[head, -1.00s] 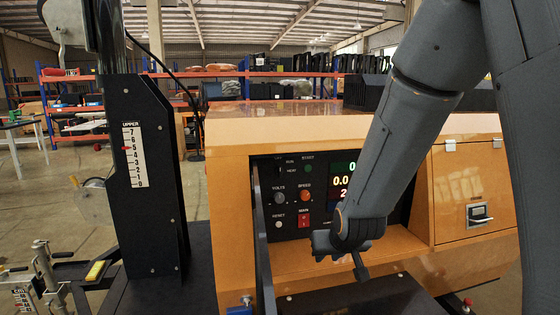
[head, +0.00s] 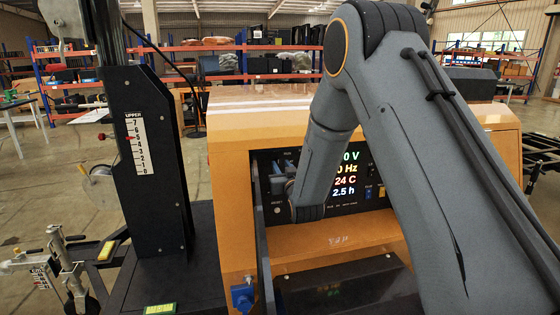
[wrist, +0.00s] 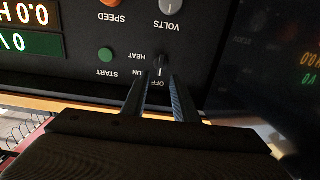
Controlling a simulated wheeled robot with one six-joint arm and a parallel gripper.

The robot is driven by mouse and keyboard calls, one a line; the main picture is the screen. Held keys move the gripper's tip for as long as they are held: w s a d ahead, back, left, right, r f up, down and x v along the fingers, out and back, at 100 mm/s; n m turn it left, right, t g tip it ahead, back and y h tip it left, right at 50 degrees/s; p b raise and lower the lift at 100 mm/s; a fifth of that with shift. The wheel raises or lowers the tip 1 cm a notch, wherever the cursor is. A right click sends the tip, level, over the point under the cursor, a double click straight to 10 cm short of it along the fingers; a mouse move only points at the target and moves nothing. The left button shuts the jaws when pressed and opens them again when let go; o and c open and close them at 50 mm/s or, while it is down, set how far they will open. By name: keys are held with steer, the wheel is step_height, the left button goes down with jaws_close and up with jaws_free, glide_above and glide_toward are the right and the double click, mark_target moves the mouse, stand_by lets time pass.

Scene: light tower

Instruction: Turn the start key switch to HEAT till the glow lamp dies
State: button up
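The start key switch (wrist: 160,65) is a small dark knob on the black control panel (wrist: 90,82). In the upside-down wrist view the words HEAT, RUN and OFF stand around it; RUN is partly covered by a finger. My gripper (wrist: 157,80) is open, with a finger on either side of the switch in the picture. I cannot tell whether the fingers touch it. In the head view my gripper (head: 281,180) is at the panel's left part and my arm hides the switch. I cannot make out the glow lamp.
Lit displays (head: 345,174) read 24 C and 2.5 h. The open panel door (head: 261,250) stands left of my gripper. A black mast (head: 150,170) stands further left.

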mark_target(278, 161)
steer(key=shift+w+a+p, duration=0.15)
steer(key=shift+w+p, duration=0.05)
steer(key=shift+w, duration=0.55)
steer(key=shift+w+a+p, duration=0.15)
steer(key=shift+w+p, duration=0.05)
steer(key=shift+w, duration=0.55)
jaws_close()
